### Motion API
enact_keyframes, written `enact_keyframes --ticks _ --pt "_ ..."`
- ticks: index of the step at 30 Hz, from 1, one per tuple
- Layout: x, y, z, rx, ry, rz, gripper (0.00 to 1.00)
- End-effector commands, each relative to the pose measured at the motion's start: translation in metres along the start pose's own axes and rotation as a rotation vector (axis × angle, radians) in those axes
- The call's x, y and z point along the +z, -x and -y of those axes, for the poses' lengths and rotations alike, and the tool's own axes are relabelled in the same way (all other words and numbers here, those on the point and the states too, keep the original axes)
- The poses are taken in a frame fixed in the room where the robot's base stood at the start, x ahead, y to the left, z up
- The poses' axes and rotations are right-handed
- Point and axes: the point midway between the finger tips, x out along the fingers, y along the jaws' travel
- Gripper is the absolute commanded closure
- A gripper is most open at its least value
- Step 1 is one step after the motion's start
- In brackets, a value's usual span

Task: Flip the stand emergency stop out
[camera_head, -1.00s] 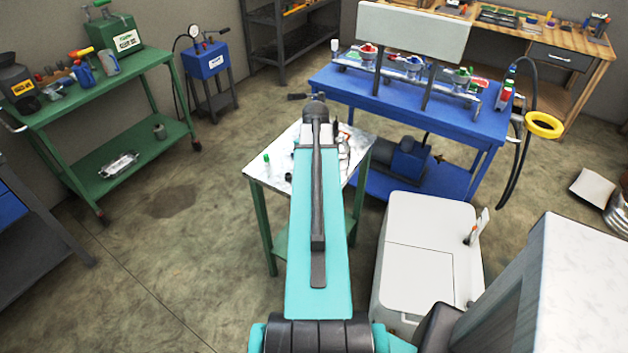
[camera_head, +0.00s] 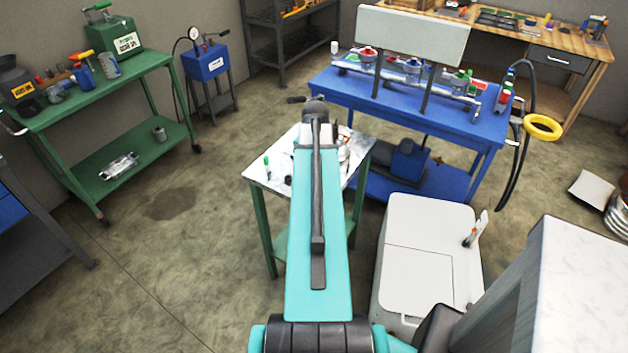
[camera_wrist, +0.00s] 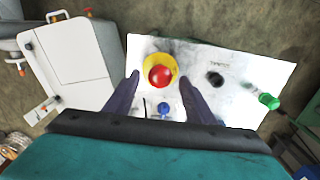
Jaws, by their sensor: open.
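The emergency stop (camera_wrist: 160,76) shows in the wrist view as a red round button on a yellow ring, on the white top of the stand (camera_wrist: 205,60). My gripper (camera_wrist: 160,84) is open, with one dark finger on each side of the red button in the picture. I cannot tell how far above the button the fingertips are. In the head view the stand (camera_head: 266,173) has a white top and green legs. There my arm hides the emergency stop and most of the stand top.
The stand also carries a black knob (camera_wrist: 215,79), a green-capped part (camera_wrist: 268,100) and a blue knob (camera_wrist: 164,109). A white cabinet (camera_head: 425,250) stands to the right of the stand. A blue bench (camera_head: 330,84) with valves is behind it. Open floor (camera_head: 170,260) lies to the left.

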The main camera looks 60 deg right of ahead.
Motion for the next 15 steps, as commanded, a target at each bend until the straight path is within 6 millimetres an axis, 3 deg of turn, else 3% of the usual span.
enact_keyframes --ticks 8,15 --pt "0.0 0.007 0.0 0.0 0.0 0.0 0.5" --pt "0.0 0.026 0.0 0.0 0.0 -0.001 0.5"
